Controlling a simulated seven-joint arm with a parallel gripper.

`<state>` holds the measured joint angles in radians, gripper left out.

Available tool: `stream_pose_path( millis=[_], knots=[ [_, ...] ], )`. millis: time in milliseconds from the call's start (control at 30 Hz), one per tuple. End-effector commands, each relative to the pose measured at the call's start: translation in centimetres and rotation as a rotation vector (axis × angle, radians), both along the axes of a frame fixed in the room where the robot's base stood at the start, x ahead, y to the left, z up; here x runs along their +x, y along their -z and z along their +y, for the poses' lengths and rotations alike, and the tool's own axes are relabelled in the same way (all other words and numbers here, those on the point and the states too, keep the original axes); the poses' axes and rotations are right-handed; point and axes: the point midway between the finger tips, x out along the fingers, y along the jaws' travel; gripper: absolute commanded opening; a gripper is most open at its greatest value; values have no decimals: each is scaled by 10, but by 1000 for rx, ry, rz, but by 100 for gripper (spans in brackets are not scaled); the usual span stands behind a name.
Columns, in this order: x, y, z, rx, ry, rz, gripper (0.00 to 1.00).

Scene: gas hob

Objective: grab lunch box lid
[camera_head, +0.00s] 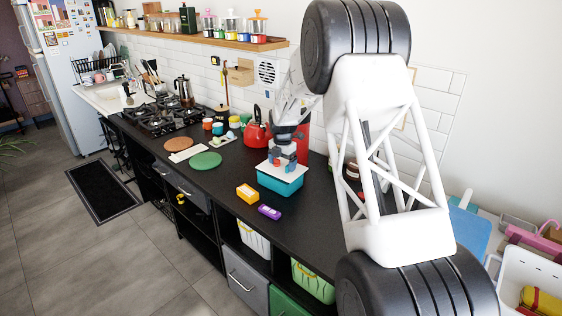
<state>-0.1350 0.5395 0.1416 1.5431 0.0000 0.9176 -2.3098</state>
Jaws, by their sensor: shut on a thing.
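The lunch box (279,184) is a teal box on the black counter, in the middle of the head view. Its white lid (288,178) lies over the top of the box. My gripper (281,165) is directly above the lid, pointing down, and is shut on it. The fingertips are small, and the exact grip point is partly hidden. I cannot tell whether the lid is apart from the box.
A yellow box (247,194) and a purple box (269,211) lie in front of the lunch box. A green round mat (205,160) is to the left. A red kettle (257,134) stands behind, and the gas hob (166,115) is further left.

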Motion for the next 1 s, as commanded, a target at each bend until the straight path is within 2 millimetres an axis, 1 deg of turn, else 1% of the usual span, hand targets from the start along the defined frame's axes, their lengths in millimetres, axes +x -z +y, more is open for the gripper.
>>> stream_pose_path(
  millis=[33, 300, 600, 800, 1000],
  knots=[
    [-8, -1, -1, 0, 0, 0, 66],
    [-48, -5, -6, 0, 0, 0, 66],
    [-89, -9, -12, 0, 0, 0, 66],
    [-107, -10, -14, 1, 0, -1, 66],
    [-117, -11, -16, 0, 0, 0, 66]
  ],
)
